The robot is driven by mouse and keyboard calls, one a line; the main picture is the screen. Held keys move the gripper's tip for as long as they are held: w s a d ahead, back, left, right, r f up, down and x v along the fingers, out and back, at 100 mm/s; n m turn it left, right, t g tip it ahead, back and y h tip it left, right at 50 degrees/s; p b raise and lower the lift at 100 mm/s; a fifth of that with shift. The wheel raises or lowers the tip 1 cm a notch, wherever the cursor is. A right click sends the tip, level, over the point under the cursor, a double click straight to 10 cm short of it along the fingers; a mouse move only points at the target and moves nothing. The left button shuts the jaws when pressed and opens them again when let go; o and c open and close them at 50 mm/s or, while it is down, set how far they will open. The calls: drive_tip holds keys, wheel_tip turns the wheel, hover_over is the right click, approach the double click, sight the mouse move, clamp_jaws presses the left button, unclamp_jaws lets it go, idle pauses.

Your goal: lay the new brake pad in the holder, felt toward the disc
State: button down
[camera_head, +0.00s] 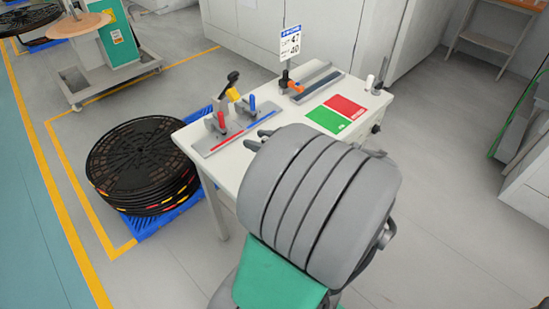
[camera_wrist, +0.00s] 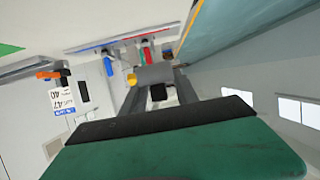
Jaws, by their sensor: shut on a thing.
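In the wrist view my gripper (camera_wrist: 157,84) is shut, its dark fingers on both sides of a small grey block (camera_wrist: 154,73). This block looks like the brake pad; a black part shows beside it, and I cannot tell whether that is felt. Beyond it are the table's red-handled clamp (camera_wrist: 145,53) and blue-handled clamp (camera_wrist: 108,65). In the head view my own grey ribbed arm hides the held block and most of the gripper. I cannot single out the pad holder or the brake disc in either view.
Black reels (camera_head: 140,165) are stacked on a blue pallet (camera_head: 165,221) to the left. Floor is open right of the table.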

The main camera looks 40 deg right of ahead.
drive_tip(key=s+d, duration=0.3)
drive_tip(key=s, duration=0.2)
drive_tip(key=shift+h, duration=0.3)
drive_tip(key=w+d+f, duration=0.2)
drive_tip(key=w+f, duration=0.1)
drive_tip(key=w+d+f, duration=0.2)
drive_tip(key=w+f, duration=0.1)
drive_tip(key=w, duration=0.1)
drive_tip(key=w+d+f, duration=0.3)
drive_tip(key=w, duration=0.1)
drive_tip(key=shift+w, duration=0.1)
drive_tip(key=f, duration=0.3)
drive_tip(key=shift+w+d+f+m, duration=0.1)
drive_tip(key=shift+w+f+m, duration=0.1)
drive_tip(key=shift+w+m, duration=0.1)
drive_tip(key=shift+s, duration=0.1)
drive_tip(key=shift+f, duration=0.1)
drive_tip(key=shift+f+b, duration=0.15)
drive_tip(key=shift+b, duration=0.15)
drive_tip(key=c, duration=0.9)
unclamp_jaws()
